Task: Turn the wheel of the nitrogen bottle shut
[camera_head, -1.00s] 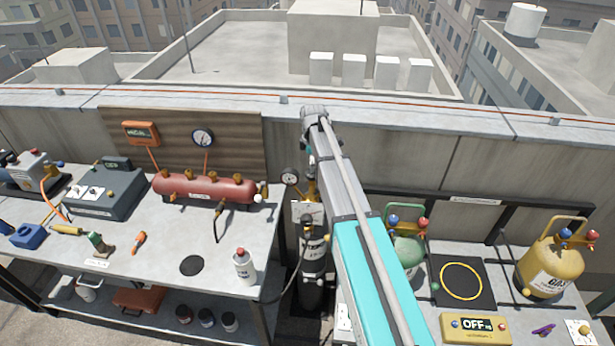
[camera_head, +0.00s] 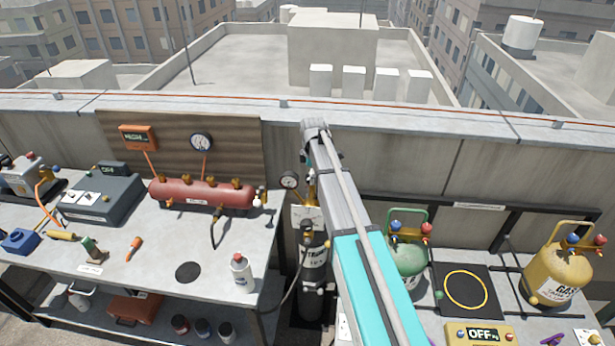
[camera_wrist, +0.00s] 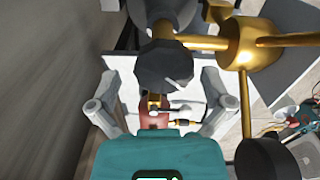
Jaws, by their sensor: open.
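The nitrogen bottle (camera_head: 314,262) is a dark cylinder with a pale label, upright between the two benches. Brass fittings and a gauge (camera_head: 289,180) sit at its top. My arm covers part of the bottle's top, and I cannot make out the wheel in the head view. In the wrist view, a dark, faceted wheel (camera_wrist: 165,66) shows at upper middle, next to a brass fitting (camera_wrist: 235,45). My gripper (camera_wrist: 160,90) is open, one finger to each side of the wheel in the picture. I cannot tell whether either finger touches it.
The left bench carries a red manifold (camera_head: 203,194), a grey box unit (camera_head: 101,200) and a white spray bottle (camera_head: 242,273). The right bench holds a green bottle (camera_head: 408,256), a yellow gas bottle (camera_head: 556,276) and a scale (camera_head: 478,334). A parapet wall (camera_head: 400,150) stands behind.

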